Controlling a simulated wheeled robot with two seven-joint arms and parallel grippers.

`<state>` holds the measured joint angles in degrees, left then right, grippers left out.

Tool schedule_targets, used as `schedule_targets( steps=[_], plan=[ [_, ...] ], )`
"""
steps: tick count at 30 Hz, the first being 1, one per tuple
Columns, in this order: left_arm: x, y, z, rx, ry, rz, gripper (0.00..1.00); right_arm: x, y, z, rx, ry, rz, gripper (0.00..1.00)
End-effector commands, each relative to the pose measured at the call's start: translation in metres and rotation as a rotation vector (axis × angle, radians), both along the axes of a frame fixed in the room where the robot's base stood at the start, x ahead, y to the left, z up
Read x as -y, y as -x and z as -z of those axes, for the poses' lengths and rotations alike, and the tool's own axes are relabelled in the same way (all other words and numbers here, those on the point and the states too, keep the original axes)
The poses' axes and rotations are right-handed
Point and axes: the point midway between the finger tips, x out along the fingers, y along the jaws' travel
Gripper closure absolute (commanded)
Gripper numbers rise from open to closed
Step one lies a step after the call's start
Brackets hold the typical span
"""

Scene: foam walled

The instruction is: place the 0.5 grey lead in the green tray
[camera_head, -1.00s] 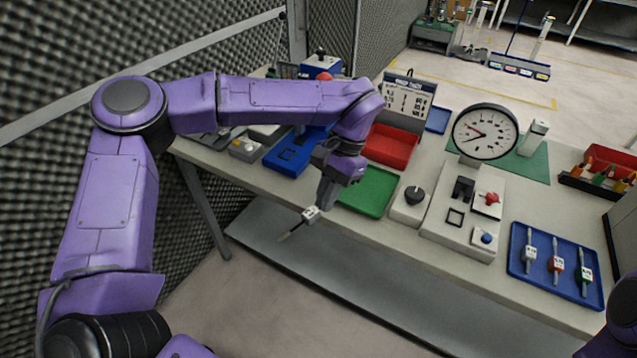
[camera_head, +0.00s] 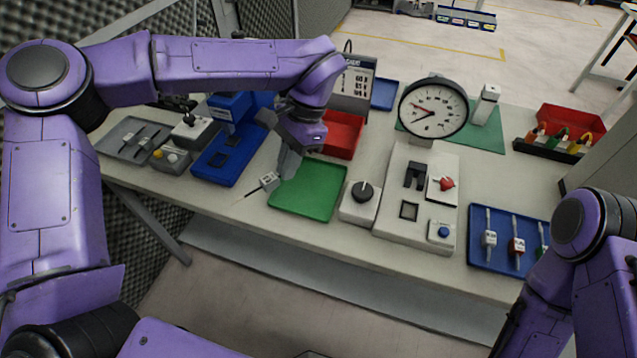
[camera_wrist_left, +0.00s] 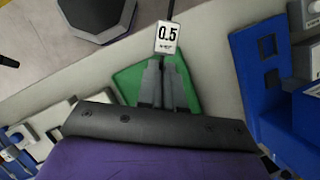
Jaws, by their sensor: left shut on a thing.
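The 0.5 grey lead (camera_head: 267,182) is a thin dark probe with a white label tag. Its tag reads 0.5 in the left wrist view (camera_wrist_left: 168,38). My left gripper (camera_head: 280,174) is shut on the lead at the tag and holds it over the left edge of the green tray, with the dark probe pointing left. The green tray (camera_head: 313,192) lies flat on the bench and looks empty; my gripper hides part of its left side. In the left wrist view the tray (camera_wrist_left: 205,72) shows behind the fingers. My right arm is at the lower right; its gripper is not visible.
A red tray (camera_head: 345,135) is behind the green one. A blue fixture (camera_head: 222,160) stands to its left, and a knob box (camera_head: 360,203) to its right. A dial gauge (camera_head: 433,107) stands farther right. A blue tray (camera_head: 478,253) holds other tagged leads at the right.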

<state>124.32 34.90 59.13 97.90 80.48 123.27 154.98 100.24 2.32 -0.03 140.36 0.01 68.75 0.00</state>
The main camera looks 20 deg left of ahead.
Motion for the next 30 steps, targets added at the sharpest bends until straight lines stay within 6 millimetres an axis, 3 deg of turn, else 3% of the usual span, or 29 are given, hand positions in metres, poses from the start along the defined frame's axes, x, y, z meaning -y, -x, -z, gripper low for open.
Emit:
schedule_targets(
  steps=[8, 15, 18, 21, 25, 30],
  plan=[
    [0.037, 0.022, -0.022, -0.004, -0.011, 0.922, 1.00, 0.000, 0.000, 0.004, 0.000, -0.001, -0.001, 0.25],
    [0.067, 0.067, -0.029, -0.006, -0.008, 1.858, 1.00, 0.000, 0.000, 0.007, 0.001, -0.001, 0.000, 0.25],
    [0.075, 0.086, -0.027, -0.006, -0.005, 2.169, 1.00, 0.000, 0.000, 0.008, 0.000, -0.001, -0.001, 0.25],
    [0.080, 0.100, -0.023, -0.006, -0.002, 2.392, 1.00, 0.000, 0.000, 0.009, 0.000, -0.001, -0.001, 0.25],
    [0.082, 0.109, -0.021, -0.009, -0.001, 2.547, 1.00, 0.000, 0.000, 0.006, 0.000, -0.001, -0.001, 0.25],
    [0.076, 0.097, -0.026, -0.017, 0.006, 2.576, 1.00, 0.000, 0.000, -0.038, 0.000, 0.000, 0.000, 0.25]
  ],
)
